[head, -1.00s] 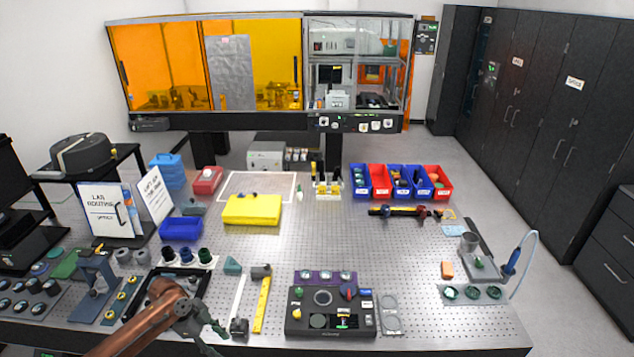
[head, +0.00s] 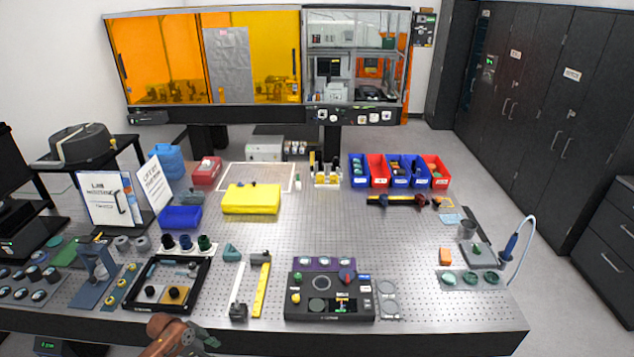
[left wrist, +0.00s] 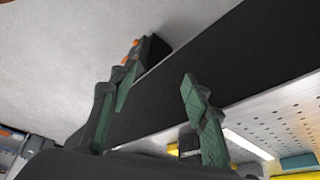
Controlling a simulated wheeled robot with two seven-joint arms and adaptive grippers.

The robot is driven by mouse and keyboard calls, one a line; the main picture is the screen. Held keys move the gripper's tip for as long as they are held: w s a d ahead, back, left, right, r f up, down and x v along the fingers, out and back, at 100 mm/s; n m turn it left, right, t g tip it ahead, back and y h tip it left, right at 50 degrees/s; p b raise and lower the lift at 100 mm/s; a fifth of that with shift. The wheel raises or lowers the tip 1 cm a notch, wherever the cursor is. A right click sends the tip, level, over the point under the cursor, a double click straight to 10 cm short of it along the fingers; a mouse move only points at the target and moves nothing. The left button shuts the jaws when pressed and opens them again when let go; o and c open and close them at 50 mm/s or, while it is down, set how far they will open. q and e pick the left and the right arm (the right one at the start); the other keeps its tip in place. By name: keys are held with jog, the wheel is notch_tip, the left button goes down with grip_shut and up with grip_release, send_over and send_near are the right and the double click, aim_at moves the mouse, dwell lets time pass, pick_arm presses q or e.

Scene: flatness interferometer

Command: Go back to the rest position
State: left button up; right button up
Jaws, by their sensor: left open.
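My left gripper (head: 192,343) shows at the bottom edge of the head view, just off the front edge of the optical table (head: 420,335). Its copper-coloured arm comes in from below. In the left wrist view the two green-padded fingers (left wrist: 158,105) stand apart with nothing between them. Beyond them are the dark table edge (left wrist: 240,60) and the pale floor. My right gripper does not show in either view.
Nearest the left gripper is a black tray (head: 207,290) with parts in it. A black control box (head: 330,312), a yellow bar (head: 260,290) and a white bar stand along the front. The middle right of the perforated tabletop is clear.

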pick_arm(q)
jog(key=s+a+f+n+t+y+b, duration=0.1)
jog(key=s+a+f+n, duration=0.15)
jog(key=f, duration=0.65)
jog(key=s+a+f+n+b, duration=0.2)
jog(key=s+f, duration=0.1)
jog(key=f, duration=0.6)
jog(key=s+a+f+n+y+b, duration=0.2)
jog(key=s+a+f+n+b, duration=0.15)
jog(key=s+f, duration=1.3)
jog(key=s+d+f+n+g+b, duration=0.1)
jog(key=s+d+f, duration=0.2)
jog(key=s+f, duration=0.3)
jog(key=s+d+f+n+b, duration=0.1)
jog(key=s+f, duration=0.6)
jog(key=s, duration=0.9)
jog(key=s+d+f+n+g+y+b, duration=0.1)
jog(key=s+d+f, duration=0.4)
jog(key=s, duration=0.6)
jog(key=shift+s+f+g+b, duration=0.2)
jog(key=shift+f+g+b, duration=0.1)
jog(key=shift+f+b, duration=0.45)
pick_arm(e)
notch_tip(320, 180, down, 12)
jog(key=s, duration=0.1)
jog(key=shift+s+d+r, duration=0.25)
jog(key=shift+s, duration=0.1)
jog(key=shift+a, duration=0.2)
